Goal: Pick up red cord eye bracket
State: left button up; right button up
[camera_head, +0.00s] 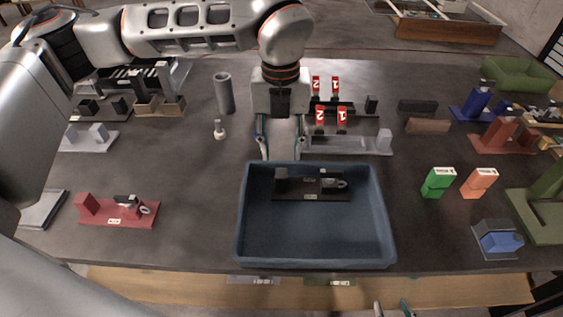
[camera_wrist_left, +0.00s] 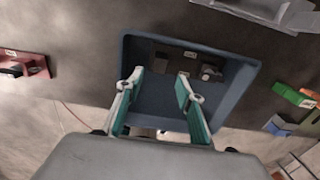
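The red cord eye bracket (camera_head: 119,213) lies on the table at the front left, with a red block at one end and a dark piece with a ring at the other. In the left wrist view the red bracket (camera_wrist_left: 30,66) shows in part at the left edge. My left gripper (camera_head: 279,150) points down at the far edge of the blue bin, well to the right of the bracket. Its fingers (camera_wrist_left: 160,78) are apart with nothing between them. My right gripper (camera_head: 391,307) shows only its fingertips at the bottom edge, apart and empty.
The blue bin (camera_head: 245,222) holds a dark bracket (camera_head: 312,194). A grey cylinder (camera_head: 224,93) and a small white bottle-like piece (camera_head: 219,130) stand behind. Green (camera_head: 438,183) and orange (camera_head: 479,183) blocks stand at right. The table between red bracket and bin is clear.

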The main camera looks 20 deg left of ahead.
aim_at(100, 212)
jog(key=k, duration=1)
